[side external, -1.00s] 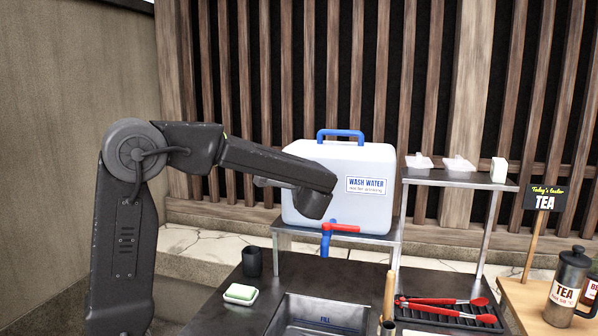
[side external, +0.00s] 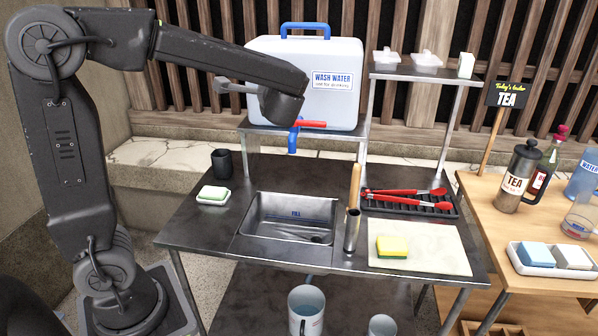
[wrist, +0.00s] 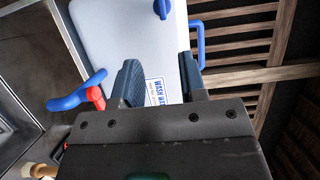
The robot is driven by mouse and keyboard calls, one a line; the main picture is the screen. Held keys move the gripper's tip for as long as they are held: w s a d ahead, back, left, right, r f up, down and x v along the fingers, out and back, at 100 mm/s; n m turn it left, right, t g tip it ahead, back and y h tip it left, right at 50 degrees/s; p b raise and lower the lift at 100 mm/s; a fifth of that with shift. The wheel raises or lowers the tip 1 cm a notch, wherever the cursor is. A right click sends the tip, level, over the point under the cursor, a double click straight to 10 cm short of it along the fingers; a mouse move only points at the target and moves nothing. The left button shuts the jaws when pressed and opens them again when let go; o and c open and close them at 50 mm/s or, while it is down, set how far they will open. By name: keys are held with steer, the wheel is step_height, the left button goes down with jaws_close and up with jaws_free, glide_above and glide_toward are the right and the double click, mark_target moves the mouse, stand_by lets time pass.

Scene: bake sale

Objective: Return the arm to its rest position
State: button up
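My arm is raised above the left of the steel sink table (side external: 190,232), bent at the elbow, its forearm reaching right in front of the wash-water container (side external: 345,105). In the wrist view my gripper (wrist: 160,83) has its two dark fingers apart, with the white container (wrist: 115,25) and its label showing between them. No object is held between the fingers. In the side view my gripper is mostly hidden behind the forearm and wrist. The container stands upright on a raised shelf, with a blue spout and red tap lever (side external: 312,124).
The table holds a dark cup (side external: 221,162), soap on a dish (side external: 213,195), a sink basin (side external: 255,205), a yellow sponge (side external: 392,246) on a light board, and red tongs (side external: 410,198) on a rack. A wooden tea stand (side external: 500,245) is at right. Slatted wall behind.

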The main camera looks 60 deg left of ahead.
steer(key=s+d+f+n+h, duration=0.2)
steer(key=s+d+f+h, duration=0.3)
steer(key=s+d+h, duration=0.3)
steer(key=s+d+f+n+g+h, duration=0.1)
steer(key=s+d+f+n+h, duration=0.1)
steer(key=s+d+f+h, duration=0.3)
steer(key=s+d+h, duration=0.3)
steer(key=s+d, duration=0.2)
steer(key=s, duration=0.1)
steer(key=shift+d+f+n+h, duration=0.3)
steer(key=shift+d, duration=0.1)
